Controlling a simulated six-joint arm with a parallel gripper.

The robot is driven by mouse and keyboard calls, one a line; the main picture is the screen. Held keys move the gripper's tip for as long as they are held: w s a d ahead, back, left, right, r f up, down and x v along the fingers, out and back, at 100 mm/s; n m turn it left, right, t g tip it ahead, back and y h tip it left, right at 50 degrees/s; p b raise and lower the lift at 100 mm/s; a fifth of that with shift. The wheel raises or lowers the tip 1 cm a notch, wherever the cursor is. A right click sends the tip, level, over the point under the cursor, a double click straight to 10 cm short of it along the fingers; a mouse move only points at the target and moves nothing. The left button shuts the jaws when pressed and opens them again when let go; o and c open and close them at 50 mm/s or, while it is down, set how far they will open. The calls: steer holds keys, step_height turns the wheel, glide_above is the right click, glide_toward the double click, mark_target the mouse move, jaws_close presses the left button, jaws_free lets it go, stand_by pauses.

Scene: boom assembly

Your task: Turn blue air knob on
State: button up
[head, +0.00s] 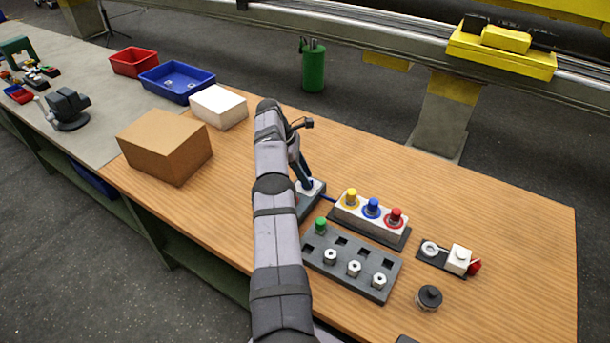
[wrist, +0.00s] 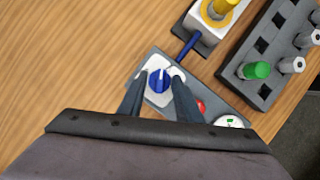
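The blue air knob (wrist: 158,81) sits on a white plate of a small grey panel (wrist: 212,104) in the wrist view. A pale mark on the knob points roughly up the picture. My gripper (wrist: 159,74) reaches down over the panel, with one dark finger on each side of the knob. The fingers look apart from the knob, so the gripper appears open. In the head view my gripper (head: 304,182) is at the panel (head: 314,203), and my arm hides the knob there.
A red button (wrist: 199,106) and a round gauge (wrist: 230,121) share the panel. A blue hose (wrist: 188,46) runs to a block (head: 365,222) with yellow, blue and red knobs. A grey rack (head: 325,268) stands in front. A cardboard box (head: 165,145) stands left.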

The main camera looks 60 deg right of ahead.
steer(key=shift+r, duration=0.75)
step_height(320, 180, up, 8)
steer(key=p, duration=0.7)
steer(key=shift+r+p, duration=0.25)
steer(key=shift+p, duration=0.05)
steer(key=shift+o, duration=0.4)
